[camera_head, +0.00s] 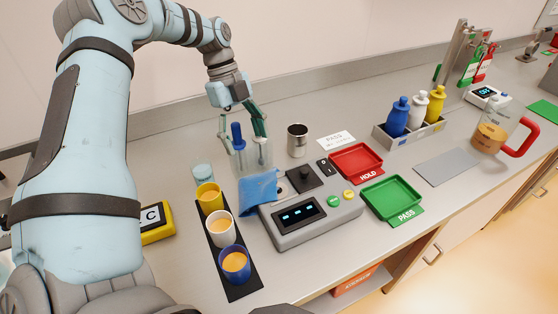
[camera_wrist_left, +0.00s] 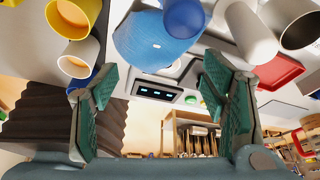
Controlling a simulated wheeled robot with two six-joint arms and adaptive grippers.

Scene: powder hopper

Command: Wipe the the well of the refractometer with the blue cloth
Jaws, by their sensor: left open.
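The blue cloth (camera_head: 258,188) lies against the back left corner of the grey refractometer (camera_head: 316,222). It shows as a rounded blue shape in the left wrist view (camera_wrist_left: 155,40). The refractometer has a lit display, and a small pale round area with a dark spot, apparently the well (camera_head: 281,189), beside the cloth. Part of that area may be hidden by the cloth. My right gripper is not in view.
Three cups, including a white one (camera_head: 222,230), stand on a black strip left of the refractometer. A metal cup (camera_head: 298,140) stands behind it. A red HOLD tray (camera_head: 357,160) and a green PASS tray (camera_head: 392,198) are at right. Bare counter lies in front.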

